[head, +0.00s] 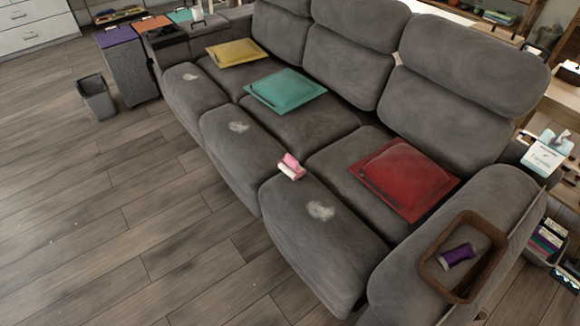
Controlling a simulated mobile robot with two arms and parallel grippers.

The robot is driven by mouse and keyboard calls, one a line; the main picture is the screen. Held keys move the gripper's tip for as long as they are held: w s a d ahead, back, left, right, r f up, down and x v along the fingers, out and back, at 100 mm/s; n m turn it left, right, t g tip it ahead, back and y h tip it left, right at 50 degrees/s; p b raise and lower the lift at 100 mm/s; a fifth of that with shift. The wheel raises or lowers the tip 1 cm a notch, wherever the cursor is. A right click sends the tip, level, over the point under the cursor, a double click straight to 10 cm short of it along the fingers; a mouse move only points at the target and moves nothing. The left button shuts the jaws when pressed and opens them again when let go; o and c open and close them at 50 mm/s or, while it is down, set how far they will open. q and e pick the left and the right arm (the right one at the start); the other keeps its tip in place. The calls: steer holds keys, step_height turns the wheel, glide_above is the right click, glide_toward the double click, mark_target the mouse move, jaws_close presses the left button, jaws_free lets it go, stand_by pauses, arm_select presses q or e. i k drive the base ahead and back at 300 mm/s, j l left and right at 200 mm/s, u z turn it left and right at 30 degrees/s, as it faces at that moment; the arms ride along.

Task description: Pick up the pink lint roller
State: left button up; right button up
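The pink lint roller (291,167) lies on the front part of the grey sofa (240,180), near the gap between the middle and right seats. It has a pink part and a white part. Pale fuzzy patches mark the sofa front on either side of it, one (320,210) to the right and one (238,126) to the left. Neither of my grippers is in the head view.
Yellow (235,53), teal (286,90) and red (404,178) cushions lie on the seats. A brown tray (436,277) with a purple item (456,255) sits on the right armrest. A grey bin (97,97) stands at left. The wooden floor (130,220) before the sofa is mostly clear.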

mark_target(289, 160)
steer(key=z, duration=0.25)
steer(key=i+j+z, duration=0.15)
steer(key=z, duration=0.2)
steer(key=i+j+z, duration=0.1)
steer(key=j+z, duration=0.65)
